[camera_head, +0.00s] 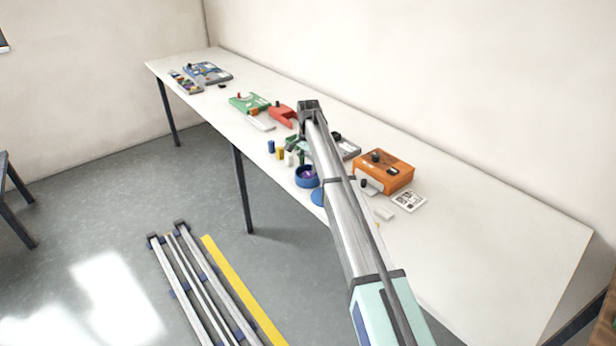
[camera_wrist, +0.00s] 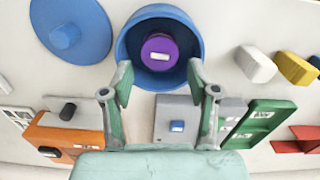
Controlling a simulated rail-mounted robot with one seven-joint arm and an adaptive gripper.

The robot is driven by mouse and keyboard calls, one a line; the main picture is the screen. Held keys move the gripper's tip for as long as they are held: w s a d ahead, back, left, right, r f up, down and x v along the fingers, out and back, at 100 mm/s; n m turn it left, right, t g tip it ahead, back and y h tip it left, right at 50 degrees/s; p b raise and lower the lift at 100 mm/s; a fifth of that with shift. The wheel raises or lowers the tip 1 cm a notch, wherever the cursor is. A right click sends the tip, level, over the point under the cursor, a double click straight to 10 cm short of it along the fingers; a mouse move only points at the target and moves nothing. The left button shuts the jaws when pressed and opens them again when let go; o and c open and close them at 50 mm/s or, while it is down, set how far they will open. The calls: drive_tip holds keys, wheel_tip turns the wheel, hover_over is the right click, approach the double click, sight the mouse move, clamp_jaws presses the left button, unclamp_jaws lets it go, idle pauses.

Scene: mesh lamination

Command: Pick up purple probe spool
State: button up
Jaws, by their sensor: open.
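The purple probe spool (camera_wrist: 160,47) has a small white label and sits inside a round blue bowl (camera_wrist: 128,50) in the wrist view. In the head view the spool (camera_head: 309,174) is a small purple spot within the blue bowl (camera_head: 306,183) near the table's front edge. My gripper (camera_wrist: 160,80) is open and empty, its two green fingers spread apart just below the spool in the wrist picture. In the head view the gripper (camera_head: 294,147) is partly hidden by my arm. I cannot tell the exact height of the fingertips above the bowl.
A blue disc (camera_wrist: 70,36) lies beside the bowl. White (camera_wrist: 256,64) and yellow (camera_wrist: 295,68) spools stand on its other side. An orange box (camera_head: 384,172), a grey box (camera_wrist: 177,118) and a green tray (camera_wrist: 258,123) are close by. The table's right part is clear.

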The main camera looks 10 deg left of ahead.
sight(308, 174)
drive_tip(key=shift+f+p, duration=0.85)
drive_tip(key=shift+f, duration=1.35)
drive_tip(key=c, duration=0.9)
drive_tip(key=shift+c, duration=0.2)
drive_tip(key=shift+r, duration=0.15)
